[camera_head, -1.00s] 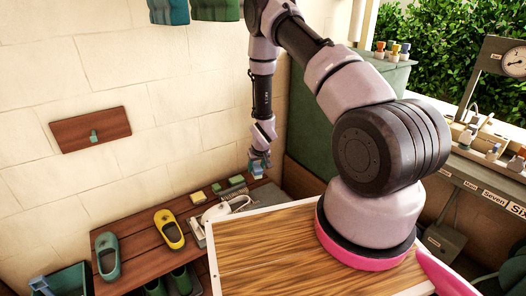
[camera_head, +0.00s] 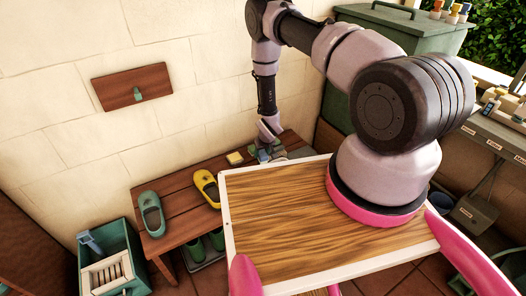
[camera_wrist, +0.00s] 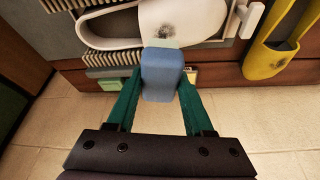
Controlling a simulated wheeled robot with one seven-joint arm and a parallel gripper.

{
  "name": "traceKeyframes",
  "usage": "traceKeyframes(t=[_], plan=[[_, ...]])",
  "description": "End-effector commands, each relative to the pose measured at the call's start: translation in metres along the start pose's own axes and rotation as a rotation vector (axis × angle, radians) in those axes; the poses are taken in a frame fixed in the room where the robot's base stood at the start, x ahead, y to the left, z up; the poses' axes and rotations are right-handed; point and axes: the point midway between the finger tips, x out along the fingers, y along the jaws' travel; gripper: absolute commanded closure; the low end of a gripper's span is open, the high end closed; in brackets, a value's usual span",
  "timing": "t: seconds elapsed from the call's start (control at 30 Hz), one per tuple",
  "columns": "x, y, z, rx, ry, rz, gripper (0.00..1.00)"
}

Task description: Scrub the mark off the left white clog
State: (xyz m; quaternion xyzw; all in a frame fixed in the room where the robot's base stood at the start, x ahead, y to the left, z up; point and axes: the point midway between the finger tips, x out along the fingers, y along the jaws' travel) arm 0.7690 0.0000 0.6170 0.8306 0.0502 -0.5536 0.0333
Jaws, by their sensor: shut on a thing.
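My gripper (camera_wrist: 162,88) is shut on a blue block-shaped scrubber (camera_wrist: 162,72), whose pale far edge lies just below the smudge. I cannot tell whether it touches the clog. In the head view my gripper (camera_head: 264,150) is low at the bench's far end, and the white clog is mostly hidden there. Only one white clog can be made out.
A yellow clog (camera_head: 206,187) and a green clog (camera_head: 151,213) rest on the wooden bench (camera_head: 180,207). A yellow sponge (camera_head: 234,158) lies near my gripper. A green bin (camera_head: 112,255) stands at left. My wooden-topped tray blocks part of the bench.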

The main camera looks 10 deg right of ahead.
Motion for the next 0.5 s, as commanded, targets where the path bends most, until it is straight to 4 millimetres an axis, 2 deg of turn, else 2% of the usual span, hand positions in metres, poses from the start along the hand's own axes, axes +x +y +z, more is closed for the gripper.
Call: traceKeyframes(t=[0.3,0.5], plan=[[0.025,0.0,0.011,-0.002,-0.001,0.0,0.93],[0.035,0.0,0.015,-0.001,-0.001,0.0,0.93]])
